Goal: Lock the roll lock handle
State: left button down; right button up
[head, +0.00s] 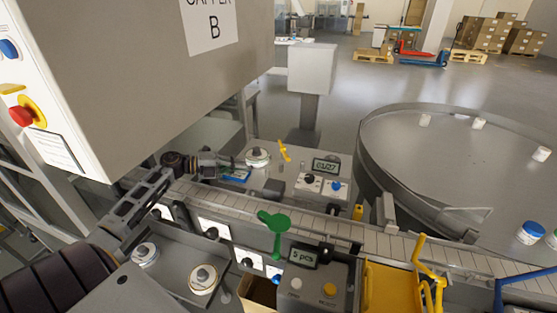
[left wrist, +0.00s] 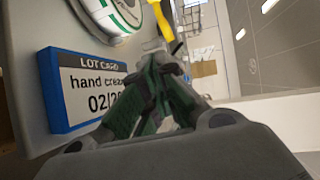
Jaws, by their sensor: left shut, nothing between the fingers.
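A small yellow handle (head: 285,150), which I take for the roll lock handle, stands tilted on the grey panel beyond the conveyor. It is just right of a white roll or disc (head: 257,156). In the left wrist view the yellow handle (left wrist: 164,20) shows beyond the fingertips, beside the green-and-white roll (left wrist: 112,14). My left gripper (head: 232,162) is shut and empty, left of the roll and short of the handle; its fingertips (left wrist: 160,64) are together. I cannot tell the exact gap to the handle. My right gripper is not in view.
A blue-edged lot card (head: 236,175) lies just under my left gripper; it also shows in the left wrist view (left wrist: 82,88). A display (head: 326,165) with knobs sits right of the handle. A conveyor (head: 310,222) crosses in front. The capper cabinet (head: 150,70) overhangs at left.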

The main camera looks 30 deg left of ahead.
pick_arm(q)
jog(key=shift+w, duration=0.2)
jog(key=shift+w+d, duration=0.2)
jog(key=shift+w, duration=0.05)
jog(key=shift+x, duration=1.7)
jog(key=shift+p+x, duration=0.3)
jog(key=shift+x, duration=2.45)
jog(key=shift+w+d+r+p, duration=0.2)
jog(key=shift+w+d+p, duration=0.3)
jog(key=shift+w+d, duration=0.75)
jog(key=shift+w, duration=0.05)
jog(key=shift+w+d+r, duration=0.1)
jog(key=shift+w+d, duration=0.1)
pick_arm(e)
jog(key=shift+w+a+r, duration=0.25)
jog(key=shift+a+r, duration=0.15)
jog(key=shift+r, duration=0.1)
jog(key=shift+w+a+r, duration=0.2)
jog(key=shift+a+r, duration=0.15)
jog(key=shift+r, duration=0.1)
